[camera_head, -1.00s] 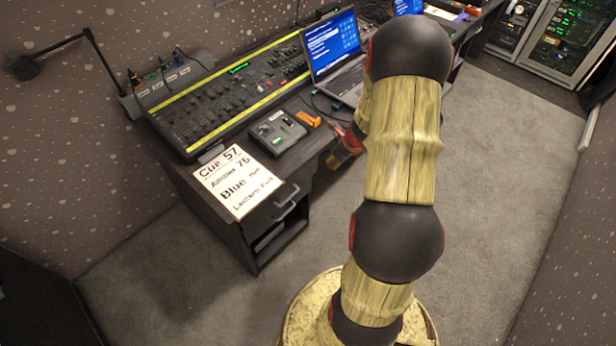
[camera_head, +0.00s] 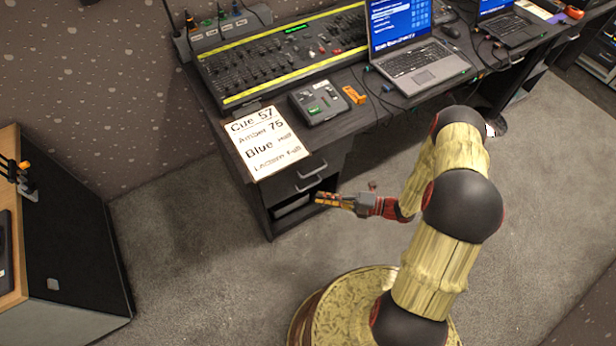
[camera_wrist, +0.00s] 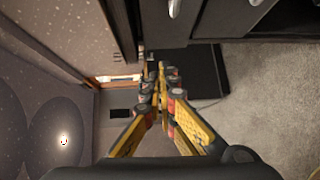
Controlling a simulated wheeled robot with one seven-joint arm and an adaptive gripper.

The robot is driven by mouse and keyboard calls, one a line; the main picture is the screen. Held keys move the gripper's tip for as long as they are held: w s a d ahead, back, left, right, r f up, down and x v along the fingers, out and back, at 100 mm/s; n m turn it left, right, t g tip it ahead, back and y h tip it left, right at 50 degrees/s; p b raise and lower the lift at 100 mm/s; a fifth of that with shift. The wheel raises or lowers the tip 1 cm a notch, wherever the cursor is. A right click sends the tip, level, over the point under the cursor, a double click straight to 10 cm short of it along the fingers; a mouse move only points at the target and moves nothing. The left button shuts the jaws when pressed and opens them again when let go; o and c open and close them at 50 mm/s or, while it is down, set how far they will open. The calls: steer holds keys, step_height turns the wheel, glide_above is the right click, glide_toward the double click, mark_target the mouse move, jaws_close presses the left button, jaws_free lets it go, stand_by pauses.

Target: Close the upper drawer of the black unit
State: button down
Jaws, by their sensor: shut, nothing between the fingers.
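The black unit (camera_head: 262,207) stands under the left end of the desk. Its upper drawer (camera_head: 324,163) has a silver bar handle, and a second handle (camera_head: 309,185) is just below it. From this angle I cannot tell how far the upper drawer stands out. Below is an open compartment with a pale thing inside. My gripper (camera_head: 323,199) is shut and empty, in front of the unit's right side, lower than the handles and pointing left. In the wrist view my gripper's fingertips (camera_wrist: 160,82) meet, and drawer handles (camera_wrist: 174,8) show along the top edge.
A cue sheet (camera_head: 266,143) lies on the desk above the unit, beside a small grey device (camera_head: 320,101). The lighting desk (camera_head: 275,62) and a laptop (camera_head: 412,60) are behind. A wood-topped black cabinet (camera_head: 75,240) stands left. Carpet between it and the unit is clear.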

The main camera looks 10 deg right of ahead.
mark_target(284, 172)
steer(key=w+a+r+b, duration=0.2)
steer(key=w+a+b, duration=0.2)
steer(key=w+a, duration=0.4)
steer(key=shift+w+a+t+y+b, duration=0.3)
steer(key=shift+w+a, duration=0.1)
steer(key=shift+a, duration=0.75)
steer(key=w, duration=0.1)
steer(key=w+a, duration=0.1)
steer(key=w, duration=0.1)
steer(key=shift+w, duration=0.1)
steer(key=shift+w+r, duration=0.1)
steer(key=shift+w, duration=0.15)
